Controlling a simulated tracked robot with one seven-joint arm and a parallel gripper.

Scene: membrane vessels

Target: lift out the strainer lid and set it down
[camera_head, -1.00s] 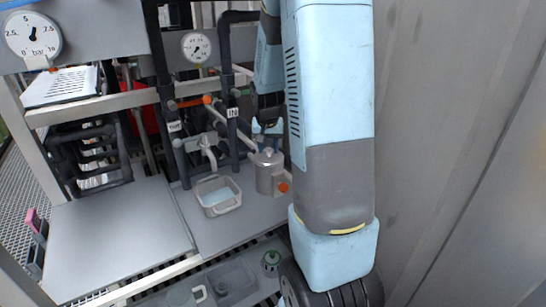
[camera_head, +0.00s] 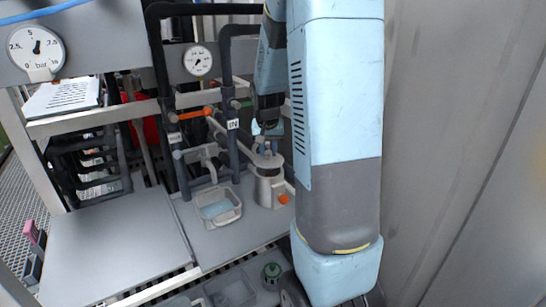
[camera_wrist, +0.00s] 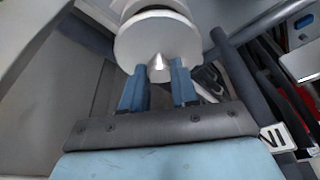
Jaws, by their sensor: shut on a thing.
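The strainer lid (camera_head: 267,159) is a round grey disc with a pointed knob. In the head view it appears raised a little above the metal strainer body (camera_head: 269,191), which has an orange fitting low on its right. In the wrist view the pale lid disc (camera_wrist: 150,38) faces me, with its conical knob between my blue fingers. My gripper (camera_head: 267,147) is shut on the knob; its fingers also show in the wrist view (camera_wrist: 158,72). The inside of the strainer body is hidden.
A grey tub (camera_head: 217,206) with bluish liquid stands left of the strainer under a tap. A flat grey panel (camera_head: 115,243) at left is clear. Dark pipes (camera_head: 233,125) rise behind, and a wall (camera_head: 450,160) is close at right.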

